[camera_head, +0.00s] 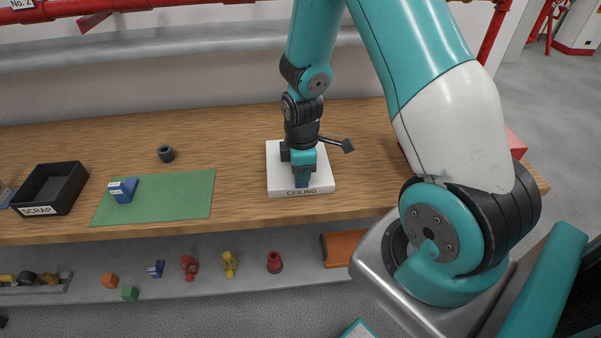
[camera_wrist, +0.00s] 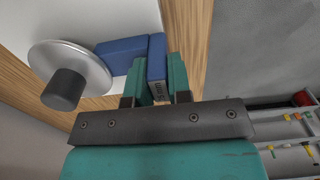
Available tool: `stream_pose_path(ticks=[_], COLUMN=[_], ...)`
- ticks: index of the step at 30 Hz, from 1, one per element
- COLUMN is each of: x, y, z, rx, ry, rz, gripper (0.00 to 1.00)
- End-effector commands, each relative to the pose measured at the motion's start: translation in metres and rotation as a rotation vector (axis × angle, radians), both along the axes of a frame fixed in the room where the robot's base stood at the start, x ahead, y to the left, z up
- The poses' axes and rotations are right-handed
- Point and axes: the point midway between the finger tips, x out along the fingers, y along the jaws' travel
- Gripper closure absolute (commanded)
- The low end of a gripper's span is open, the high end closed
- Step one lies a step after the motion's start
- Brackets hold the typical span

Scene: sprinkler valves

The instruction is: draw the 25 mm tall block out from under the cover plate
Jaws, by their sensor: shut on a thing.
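My gripper (camera_wrist: 158,78) is shut on the upright end of a blue block (camera_wrist: 122,57), with one teal finger on each side. A label on that end is partly hidden and ends in "5 mm". The block's other arm reaches the rim of a round silver cover plate (camera_wrist: 63,62) with a dark knob. I cannot tell how much of it lies under the plate. In the head view my gripper (camera_head: 303,172) points down over a white panel (camera_head: 322,178) marked CEILING. The blue block (camera_head: 302,183) shows at its front; the cover plate is hidden there by my arm.
A green mat (camera_head: 180,197) to the left bears another blue block (camera_head: 123,190) with a pale label. A black SCRAP tray (camera_head: 52,188) stands further left, and a dark ring (camera_head: 166,153) lies behind the mat. A lower shelf (camera_head: 215,280) holds several small parts.

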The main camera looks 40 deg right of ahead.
Motion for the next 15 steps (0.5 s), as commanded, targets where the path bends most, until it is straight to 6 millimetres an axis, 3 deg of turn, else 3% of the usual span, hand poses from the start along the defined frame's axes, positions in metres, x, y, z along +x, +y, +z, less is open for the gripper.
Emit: stream_pose_path(ticks=[15], x=[-0.014], y=[0.009], z=[0.000], rx=[0.001], ry=[0.001], rz=[0.001], gripper=[1.00])
